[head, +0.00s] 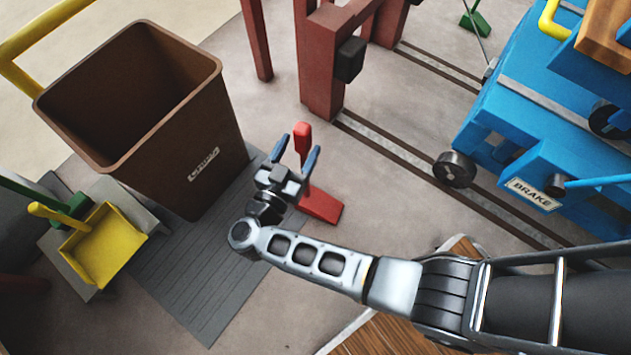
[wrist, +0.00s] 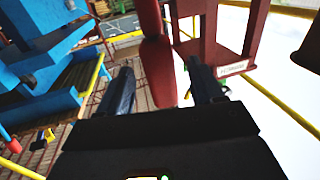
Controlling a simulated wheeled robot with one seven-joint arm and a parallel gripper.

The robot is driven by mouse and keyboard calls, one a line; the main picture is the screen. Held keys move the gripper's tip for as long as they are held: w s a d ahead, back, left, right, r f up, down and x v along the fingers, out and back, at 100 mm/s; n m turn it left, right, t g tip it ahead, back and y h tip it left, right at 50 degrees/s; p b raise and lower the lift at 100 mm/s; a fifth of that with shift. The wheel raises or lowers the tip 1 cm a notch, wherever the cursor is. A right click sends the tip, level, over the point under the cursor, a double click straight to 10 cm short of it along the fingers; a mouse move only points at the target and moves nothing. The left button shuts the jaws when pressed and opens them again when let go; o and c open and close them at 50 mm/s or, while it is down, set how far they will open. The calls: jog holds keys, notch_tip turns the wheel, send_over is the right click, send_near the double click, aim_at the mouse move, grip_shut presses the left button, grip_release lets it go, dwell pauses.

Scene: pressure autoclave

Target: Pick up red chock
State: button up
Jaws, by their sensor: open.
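The red chock has a wedge base (head: 321,205) on the floor right of the bin and an upright handle (head: 302,136) with a wider top. My gripper (head: 296,153) is open beside the handle, its two fingers pointing toward it. In the head view the handle shows between the fingertips, and the gripper hides part of the chock. In the wrist view a red upright part (wrist: 158,72), which looks like the chock's handle, shows between my open fingers (wrist: 162,88). I cannot tell whether either finger touches it.
A brown bin (head: 195,150) stands left on a grey ribbed mat (head: 215,285). A yellow dustpan (head: 103,245) lies left of it. A dark red frame (head: 318,60) rises behind the chock. Floor rails (head: 400,165) and a blue cart (head: 530,120) marked BRAKE are right.

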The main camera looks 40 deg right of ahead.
jog(key=shift+b+x, duration=0.7)
jog(key=shift+x, duration=1.6)
grip_shut()
